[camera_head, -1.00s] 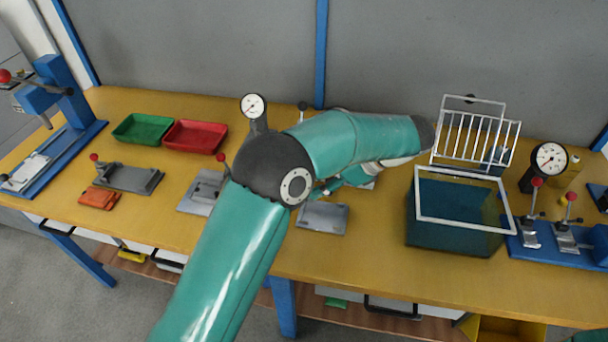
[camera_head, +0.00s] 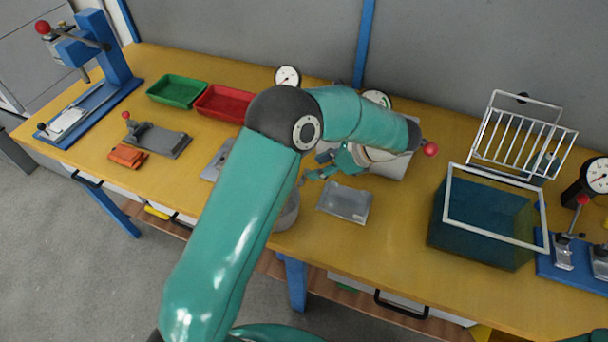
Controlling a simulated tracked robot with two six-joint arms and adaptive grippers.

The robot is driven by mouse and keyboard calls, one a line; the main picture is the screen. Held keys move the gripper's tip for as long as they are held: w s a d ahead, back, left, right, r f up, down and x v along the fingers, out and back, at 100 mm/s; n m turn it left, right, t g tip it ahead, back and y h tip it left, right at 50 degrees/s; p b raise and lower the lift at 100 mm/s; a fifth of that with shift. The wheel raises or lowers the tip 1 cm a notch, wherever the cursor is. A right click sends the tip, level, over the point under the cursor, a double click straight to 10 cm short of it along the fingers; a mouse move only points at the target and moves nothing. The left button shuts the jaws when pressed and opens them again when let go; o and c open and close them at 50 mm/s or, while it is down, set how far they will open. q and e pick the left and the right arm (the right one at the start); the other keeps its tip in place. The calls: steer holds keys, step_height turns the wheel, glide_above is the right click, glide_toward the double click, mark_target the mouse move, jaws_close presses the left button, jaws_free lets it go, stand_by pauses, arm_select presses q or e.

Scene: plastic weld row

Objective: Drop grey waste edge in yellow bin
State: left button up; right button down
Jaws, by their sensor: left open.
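My left gripper (camera_head: 312,175) is open above the middle of the yellow bench, mostly behind my teal left arm. No thing shows between its fingers. A grey translucent flat piece (camera_head: 345,202) lies on the bench just to the right of and below the fingers. I cannot tell whether the waste edge is part of it, and I see no separate grey strip. A small yellow patch (camera_head: 480,332) at the bottom edge, below the bench front, seems to be the top of the yellow bin. Most of it is out of frame. My right gripper is not in view.
A dark blue-green tank (camera_head: 478,232) with a white frame and a wire basket (camera_head: 520,142) stand to the right. Green (camera_head: 178,91) and red (camera_head: 222,103) trays stand behind left, a blue press (camera_head: 95,60) at the far left. Bench is clear between grey piece and tank.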

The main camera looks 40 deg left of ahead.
mark_target(307, 179)
arm_select(q)
steer(key=shift+w+p+x, duration=0.15)
steer(key=shift+p+x, duration=0.15)
steer(key=shift+x, duration=1.1)
steer(key=shift+w+p+x, duration=0.15)
steer(key=shift+p+x, duration=0.1)
steer(key=shift+x, duration=1.15)
steer(key=shift+d+f, duration=0.15)
steer(key=c, duration=0.8)
steer(key=shift+c, duration=0.3)
